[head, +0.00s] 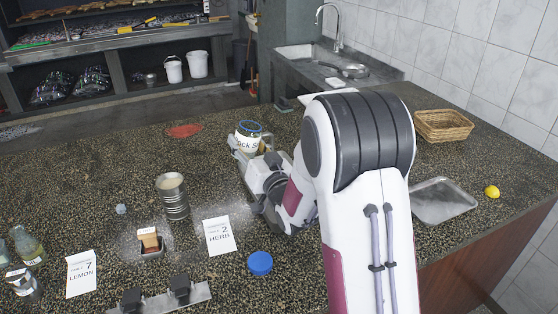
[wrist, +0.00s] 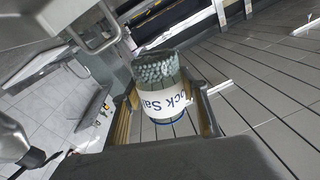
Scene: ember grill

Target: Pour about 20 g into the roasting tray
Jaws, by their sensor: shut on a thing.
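A clear jar labelled "Rock Salt" (head: 249,136) with a blue rim is at the middle of the counter in the head view. In the wrist view the jar (wrist: 165,88) sits between my fingers, with pale lumps inside it. My gripper (head: 262,158) is shut on the jar; it also shows in the wrist view (wrist: 163,112). The jar looks roughly upright in the head view; whether it touches the counter I cannot tell. A shallow metal tray (head: 442,201), the roasting tray, lies at the right of the counter, apart from the jar. No salt shows in it.
A wicker basket (head: 443,125) and a lemon (head: 492,192) are near the tray. A blue lid (head: 260,263), a tin can (head: 173,196), the HERB card (head: 219,235) and the LEMON card (head: 81,273) stand left of my arm. A sink (head: 312,58) is behind.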

